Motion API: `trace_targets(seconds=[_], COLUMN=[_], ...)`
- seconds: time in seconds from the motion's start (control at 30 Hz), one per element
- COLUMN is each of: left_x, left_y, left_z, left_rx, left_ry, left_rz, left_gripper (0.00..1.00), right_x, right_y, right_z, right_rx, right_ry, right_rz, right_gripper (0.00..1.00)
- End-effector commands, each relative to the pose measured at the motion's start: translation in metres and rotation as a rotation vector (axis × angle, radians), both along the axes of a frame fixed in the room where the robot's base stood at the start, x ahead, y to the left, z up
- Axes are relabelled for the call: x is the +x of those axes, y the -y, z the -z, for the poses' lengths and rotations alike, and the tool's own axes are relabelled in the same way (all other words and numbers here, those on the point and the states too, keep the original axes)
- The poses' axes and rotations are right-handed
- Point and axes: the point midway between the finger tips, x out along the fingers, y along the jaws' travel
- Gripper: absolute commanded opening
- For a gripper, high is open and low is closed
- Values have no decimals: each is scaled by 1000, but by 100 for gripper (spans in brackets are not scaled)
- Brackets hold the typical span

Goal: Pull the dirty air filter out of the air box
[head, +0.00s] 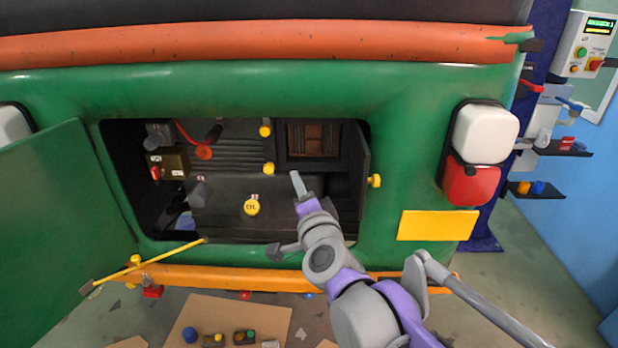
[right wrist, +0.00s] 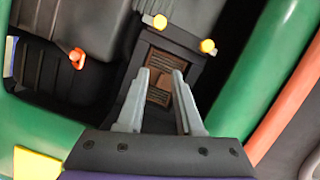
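The dirty air filter (head: 314,138) is a brown, slatted block seated in the black air box (head: 283,152) at the upper right of the open engine bay. The filter (right wrist: 160,62) also shows in the right wrist view, with a brown tab across its middle. My right gripper (head: 297,180) is just below and left of the filter in the head view. In the right wrist view the right gripper (right wrist: 161,75) has its two grey fingers apart, one at each side of the filter's face. I cannot tell whether they touch it. My left gripper is out of view.
Yellow latches (head: 268,168) sit at the box's left. An open black flap (head: 361,165) with a yellow knob stands at its right. A yellow oil cap (head: 252,207) lies lower in the bay. The green hatch door (head: 60,230) hangs open at left. Cardboard (head: 215,318) lies on the floor.

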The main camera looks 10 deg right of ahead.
Motion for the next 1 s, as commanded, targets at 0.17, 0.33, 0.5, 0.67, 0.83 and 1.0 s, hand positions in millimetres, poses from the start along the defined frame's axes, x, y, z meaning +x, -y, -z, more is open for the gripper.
trace_targets(seconds=[0.17,0.33,0.5,0.67,0.83,1.0], left_x=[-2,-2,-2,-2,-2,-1], left_y=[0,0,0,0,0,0], left_z=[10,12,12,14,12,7], left_rx=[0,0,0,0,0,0], left_ry=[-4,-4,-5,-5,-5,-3], left_rz=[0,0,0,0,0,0], left_gripper=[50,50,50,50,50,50], right_x=[28,34,47,67,90,110], right_y=[27,38,42,48,55,61], right_z=[-18,-20,-20,-20,-21,-21], right_rx=[247,317,316,316,314,315], right_ry=[80,97,98,97,97,98], right_rz=[218,290,292,291,291,289], right_gripper=[35,35,35,35,35,35])
